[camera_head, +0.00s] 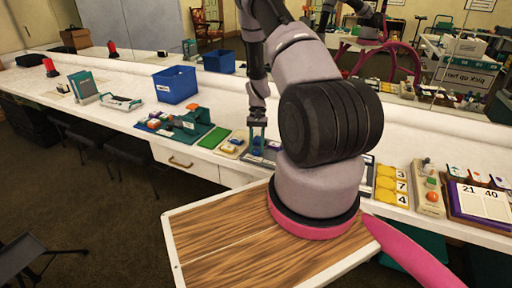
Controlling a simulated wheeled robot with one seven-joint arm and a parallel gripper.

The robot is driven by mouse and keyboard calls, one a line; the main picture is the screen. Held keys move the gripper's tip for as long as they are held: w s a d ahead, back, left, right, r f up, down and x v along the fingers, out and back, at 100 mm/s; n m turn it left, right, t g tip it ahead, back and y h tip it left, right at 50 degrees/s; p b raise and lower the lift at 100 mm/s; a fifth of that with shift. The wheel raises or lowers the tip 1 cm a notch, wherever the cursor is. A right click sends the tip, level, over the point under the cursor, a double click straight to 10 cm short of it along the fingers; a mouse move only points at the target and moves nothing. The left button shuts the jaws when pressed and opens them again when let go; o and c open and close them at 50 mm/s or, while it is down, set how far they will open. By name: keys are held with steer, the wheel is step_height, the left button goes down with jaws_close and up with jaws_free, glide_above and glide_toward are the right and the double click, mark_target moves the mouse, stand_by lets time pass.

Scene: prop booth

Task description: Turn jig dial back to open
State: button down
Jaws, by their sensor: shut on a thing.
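My gripper (257,149) points down at the front part of the white bench, its teal fingers shut on a small dial (256,153). The dial is tiny in this view and mostly covered by the fingers, so its angle cannot be read. It sits on a dark jig plate (268,158) with bluish parts, partly hidden behind my arm. Any open or closed marking is too small to read.
Left of the jig are a beige panel with knobs (232,146), a green mat (214,138) and a teal fixture (190,123). A blue bin (175,84) stands further back. Right of my arm are yellow number cards (391,184) and a button box (429,190).

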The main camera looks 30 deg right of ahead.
steer(key=m, duration=0.2)
steer(key=m+t+y, duration=0.1)
steer(key=m, duration=0.2)
steer(key=shift+s+d+t, duration=0.1)
steer(key=shift+d+t, duration=0.05)
steer(key=shift+t, duration=0.15)
stand_by(0.4)
steer(key=c, duration=0.5)
jaws_free()
steer(key=v, duration=1)
steer(key=shift+d+r, duration=0.3)
steer(key=shift+r, duration=0.05)
